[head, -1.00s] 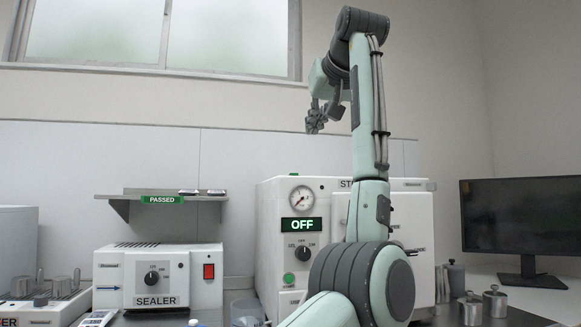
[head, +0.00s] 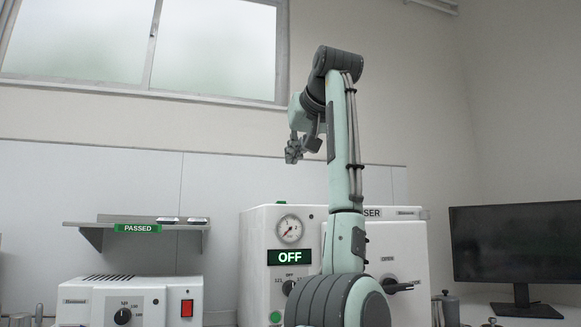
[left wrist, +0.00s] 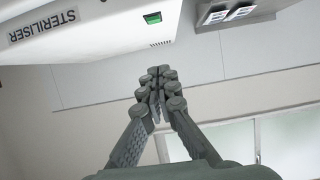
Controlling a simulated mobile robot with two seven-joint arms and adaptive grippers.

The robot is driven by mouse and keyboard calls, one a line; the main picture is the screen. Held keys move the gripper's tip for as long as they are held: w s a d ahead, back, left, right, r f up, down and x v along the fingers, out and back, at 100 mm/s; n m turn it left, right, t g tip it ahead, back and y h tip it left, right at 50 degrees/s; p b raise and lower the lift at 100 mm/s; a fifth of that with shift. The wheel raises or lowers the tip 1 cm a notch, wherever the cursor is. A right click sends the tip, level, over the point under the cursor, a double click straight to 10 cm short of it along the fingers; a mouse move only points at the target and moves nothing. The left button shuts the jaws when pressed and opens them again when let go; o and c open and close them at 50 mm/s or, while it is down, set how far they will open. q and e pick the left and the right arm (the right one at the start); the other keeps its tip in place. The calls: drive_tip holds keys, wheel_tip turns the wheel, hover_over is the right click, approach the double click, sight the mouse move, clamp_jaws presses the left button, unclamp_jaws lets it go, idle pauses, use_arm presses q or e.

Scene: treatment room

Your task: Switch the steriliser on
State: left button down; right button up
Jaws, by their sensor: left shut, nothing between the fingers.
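The white steriliser (head: 252,240) stands on the counter in the head view. Its lit display (head: 290,257) reads OFF. Below the display is a black selector knob (head: 288,287), partly behind my arm, and a green button (head: 276,317) at the lower edge. My left gripper (head: 292,150) is shut and empty, in the air above the steriliser's top and apart from it. In the left wrist view the shut fingers (left wrist: 158,75) hang free near the steriliser's lettered edge (left wrist: 100,25), with a small green patch on it. My right gripper is not in view.
A pressure gauge (head: 289,229) sits above the display. A sealer (head: 122,300) with a red switch stands left, under a shelf (head: 90,226) with a PASSED sign. A monitor (head: 515,245) is at right. My arm covers part of the steriliser's front.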

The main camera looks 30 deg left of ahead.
use_arm(q)
drive_tip(key=p+x, duration=0.1)
drive_tip(key=x, duration=0.8)
drive_tip(key=shift+a+r, duration=0.1)
drive_tip(key=f, duration=0.2)
drive_tip(key=shift+s+d+f, duration=0.2)
drive_tip(key=shift+d+f, duration=0.1)
drive_tip(key=shift+f, duration=0.1)
drive_tip(key=shift+s+f, duration=0.15)
drive_tip(key=shift+f, duration=0.4)
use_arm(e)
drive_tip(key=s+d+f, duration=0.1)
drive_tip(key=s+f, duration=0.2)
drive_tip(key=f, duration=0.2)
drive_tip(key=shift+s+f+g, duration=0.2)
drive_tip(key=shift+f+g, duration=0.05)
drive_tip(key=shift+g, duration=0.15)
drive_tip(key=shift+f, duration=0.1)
